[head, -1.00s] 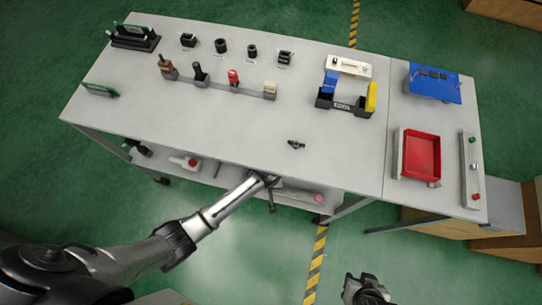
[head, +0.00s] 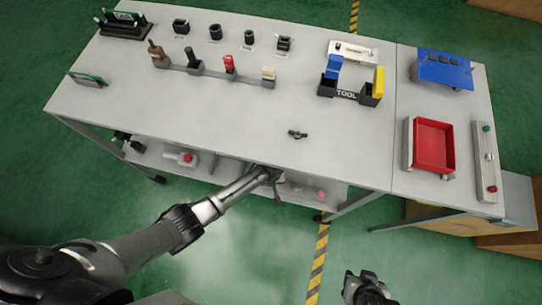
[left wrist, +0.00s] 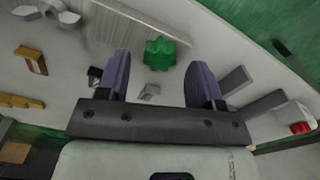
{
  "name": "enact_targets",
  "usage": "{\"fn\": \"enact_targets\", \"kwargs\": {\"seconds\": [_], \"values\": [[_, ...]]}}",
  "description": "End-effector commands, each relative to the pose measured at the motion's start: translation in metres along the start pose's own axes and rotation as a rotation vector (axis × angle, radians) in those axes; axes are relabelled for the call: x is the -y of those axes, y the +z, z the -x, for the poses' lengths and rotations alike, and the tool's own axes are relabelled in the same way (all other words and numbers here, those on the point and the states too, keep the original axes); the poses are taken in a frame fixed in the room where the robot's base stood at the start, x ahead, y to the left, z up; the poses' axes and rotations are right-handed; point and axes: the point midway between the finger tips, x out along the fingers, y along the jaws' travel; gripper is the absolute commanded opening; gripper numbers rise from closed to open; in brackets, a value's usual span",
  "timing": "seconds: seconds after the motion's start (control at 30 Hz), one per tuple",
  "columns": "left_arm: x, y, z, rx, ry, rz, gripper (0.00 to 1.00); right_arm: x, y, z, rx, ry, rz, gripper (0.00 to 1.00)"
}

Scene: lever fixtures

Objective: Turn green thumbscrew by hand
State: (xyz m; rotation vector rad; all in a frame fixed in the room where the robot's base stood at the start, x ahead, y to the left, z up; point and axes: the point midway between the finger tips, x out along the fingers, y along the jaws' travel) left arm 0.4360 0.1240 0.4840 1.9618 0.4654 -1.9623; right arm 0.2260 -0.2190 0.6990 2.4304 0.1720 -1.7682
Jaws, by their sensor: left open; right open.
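The green thumbscrew (left wrist: 160,54), a lobed knob, shows in the left wrist view on a pale surface under the table. I cannot make it out in the head view, where the table top hides most of the shelf. My left gripper (left wrist: 159,76) is open and empty. Its two fingers appear on either side of the thumbscrew, which looks to lie beyond the tips; contact is not visible. In the head view my left gripper (head: 270,177) is at the table's front edge, partly hidden. My right gripper (head: 367,288) is in front of the table, open and empty.
The lower shelf (head: 228,172) holds a white and red item (head: 183,158) and a pink knob (head: 320,194). The grey table top (head: 200,105) overhangs it and carries a small black part (head: 298,134), a tool holder (head: 348,95) and a red tray (head: 434,146).

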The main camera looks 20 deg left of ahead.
Motion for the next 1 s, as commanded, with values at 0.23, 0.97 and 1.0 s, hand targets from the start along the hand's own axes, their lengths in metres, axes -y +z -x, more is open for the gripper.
{"fn": "enact_targets", "kwargs": {"seconds": [0.23, 0.97, 1.0], "values": [[-0.0001, -0.0001, -0.0151, 0.0, 0.0, 0.0, 0.6, -0.0001, 0.0029, -0.0084, 0.001, 0.001, 0.001, 0.43], [0.0001, -0.0001, -0.0156, -0.001, 0.0, 0.0, 0.21, 0.0031, 0.0022, -0.0083, -0.001, -0.007, -0.009, 0.43], [0.0001, -0.0001, -0.0156, -0.001, 0.0, 0.0, 0.17, 0.0031, 0.0023, -0.0083, -0.001, -0.007, -0.009, 0.43]]}}
